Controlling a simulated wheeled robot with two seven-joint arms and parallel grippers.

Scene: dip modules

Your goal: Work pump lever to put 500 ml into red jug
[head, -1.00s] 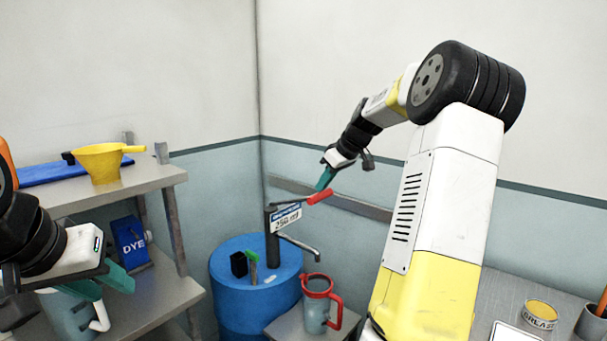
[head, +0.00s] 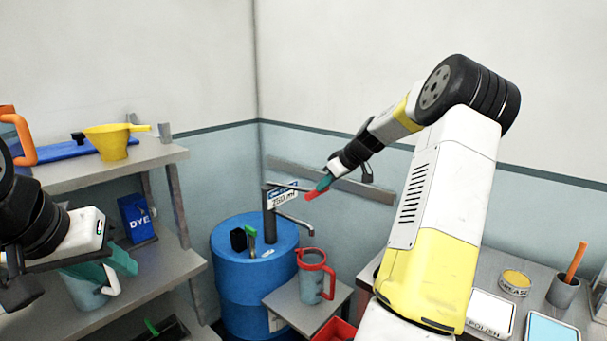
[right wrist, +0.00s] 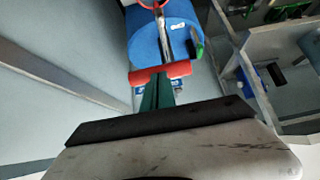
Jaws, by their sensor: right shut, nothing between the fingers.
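The blue drum (head: 232,290) carries a hand pump (head: 269,225) with a spout, a plate reading 250 ml and a lever with a red grip (head: 312,195). The grip also shows in the right wrist view (right wrist: 160,73). My right gripper (head: 325,181) is shut and empty, its teal fingertips against the grip from above; they also show in the right wrist view (right wrist: 157,90). The red jug (head: 313,284), with red rim and handle, stands upright below the spout; its contents are hidden. My left gripper (head: 110,265) is open and empty at the shelves.
A jug with a white handle (head: 88,291) sits behind my left gripper. The jug stands on a small grey stand (head: 290,306). A bench with tins is on the right.

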